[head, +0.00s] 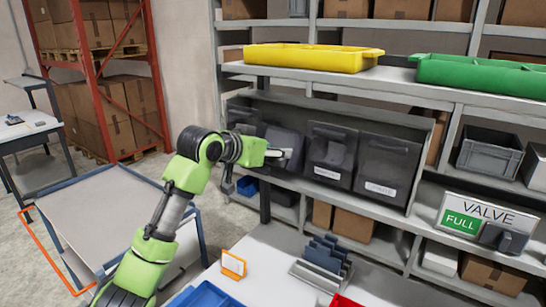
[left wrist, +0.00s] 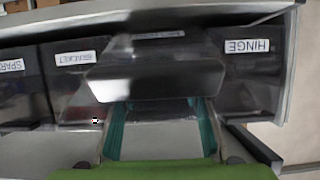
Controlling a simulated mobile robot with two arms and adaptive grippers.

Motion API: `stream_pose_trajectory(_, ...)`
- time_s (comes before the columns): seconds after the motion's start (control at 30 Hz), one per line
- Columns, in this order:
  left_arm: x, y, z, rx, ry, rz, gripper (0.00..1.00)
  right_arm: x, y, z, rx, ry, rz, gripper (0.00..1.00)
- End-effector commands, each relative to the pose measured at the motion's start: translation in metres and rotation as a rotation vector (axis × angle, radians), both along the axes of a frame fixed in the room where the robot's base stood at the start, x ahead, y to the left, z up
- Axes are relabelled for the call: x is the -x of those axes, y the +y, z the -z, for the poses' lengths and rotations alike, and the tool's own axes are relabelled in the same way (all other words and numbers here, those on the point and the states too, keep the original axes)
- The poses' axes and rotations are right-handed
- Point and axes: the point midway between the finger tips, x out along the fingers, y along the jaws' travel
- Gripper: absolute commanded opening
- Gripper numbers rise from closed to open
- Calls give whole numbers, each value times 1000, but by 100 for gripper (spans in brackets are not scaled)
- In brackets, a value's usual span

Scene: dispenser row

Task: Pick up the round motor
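I cannot make out a round motor in either view. A row of dark dispenser bins (head: 328,155) stands on the shelf in the head view. My left gripper (head: 282,156) is at the front of the second bin from the left, whose cover looks tilted. In the left wrist view a grey panel (left wrist: 155,82) fills the middle, with teal strips below it on both sides. Bins labelled HINGE (left wrist: 247,70) and BRACKET (left wrist: 75,85) flank it, with their labels upside down. The finger opening is unclear, and the bin's inside is hidden. My right gripper is not in view.
A yellow tray (head: 305,57) and a green tray (head: 480,74) sit on the shelf above. A VALVE sign marked FULL (head: 462,220) stands at right. A white table (head: 262,285) with an orange-framed card holder (head: 233,264) and a grey rack (head: 323,260) is in front.

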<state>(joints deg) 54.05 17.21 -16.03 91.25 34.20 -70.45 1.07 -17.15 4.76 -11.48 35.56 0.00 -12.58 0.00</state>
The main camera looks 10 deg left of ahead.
Motion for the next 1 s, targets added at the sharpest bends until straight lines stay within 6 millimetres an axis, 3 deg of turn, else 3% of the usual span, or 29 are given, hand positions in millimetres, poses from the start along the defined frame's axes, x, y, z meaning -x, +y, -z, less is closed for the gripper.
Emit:
stream_pose_trajectory(0.37,0,0,-3,0,-4,-1,14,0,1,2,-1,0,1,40)
stream_pose_trajectory(0.57,0,0,-11,1,-6,-1,14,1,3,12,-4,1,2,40)
stream_pose_trajectory(0.77,2,1,-34,1,-9,0,14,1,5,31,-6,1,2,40)
stream_pose_trajectory(1.0,43,8,-82,0,-13,-1,14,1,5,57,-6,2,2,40)
